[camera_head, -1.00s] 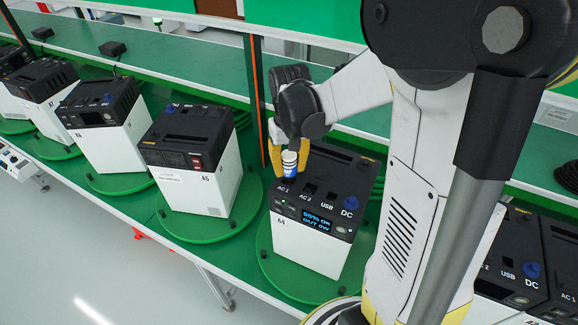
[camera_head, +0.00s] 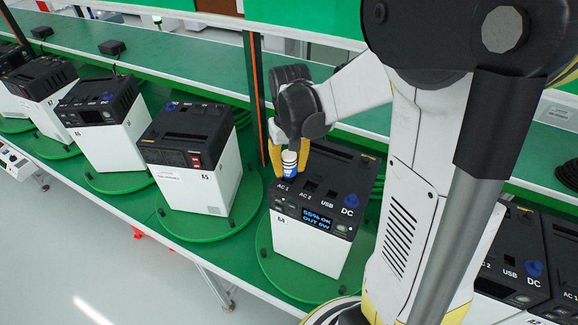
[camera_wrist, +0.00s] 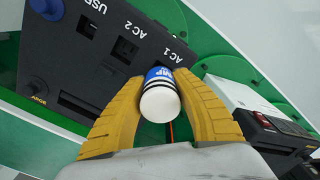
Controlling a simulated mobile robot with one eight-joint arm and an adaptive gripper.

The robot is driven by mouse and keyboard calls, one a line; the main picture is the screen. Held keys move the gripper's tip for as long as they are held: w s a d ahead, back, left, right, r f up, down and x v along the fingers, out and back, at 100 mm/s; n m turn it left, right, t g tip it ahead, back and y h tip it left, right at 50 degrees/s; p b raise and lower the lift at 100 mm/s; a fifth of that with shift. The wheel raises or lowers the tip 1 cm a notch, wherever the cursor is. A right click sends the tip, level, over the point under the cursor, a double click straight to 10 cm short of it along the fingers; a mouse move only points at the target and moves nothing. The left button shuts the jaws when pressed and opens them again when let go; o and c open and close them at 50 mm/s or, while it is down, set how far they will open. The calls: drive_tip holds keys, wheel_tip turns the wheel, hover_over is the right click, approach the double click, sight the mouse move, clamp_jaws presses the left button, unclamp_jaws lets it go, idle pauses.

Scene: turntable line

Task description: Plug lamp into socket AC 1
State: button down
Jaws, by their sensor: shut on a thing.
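My gripper (camera_head: 289,158) points down over the power unit (camera_head: 312,248) marked 64, at its AC 1 corner. Its two yellow fingers are shut on the lamp (camera_head: 289,164), a small white cylinder with a blue band. In the wrist view the lamp (camera_wrist: 160,99) sits between the fingertips (camera_wrist: 160,92), its white end toward the camera.
The unit stands on a green turntable (camera_head: 268,270). Its blue DC knob (camera_head: 350,201) stands up at the right. Another unit (camera_head: 190,155) is close on the left, and more units stand at the lower right. A dark post (camera_head: 256,100) rises just behind my gripper.

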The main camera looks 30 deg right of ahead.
drive_tip(key=shift+f+b, duration=0.85)
drive_tip(key=shift+f, duration=0.1)
drive_tip(key=c, duration=1)
unclamp_jaws()
drive_tip(key=shift+r, duration=0.15)
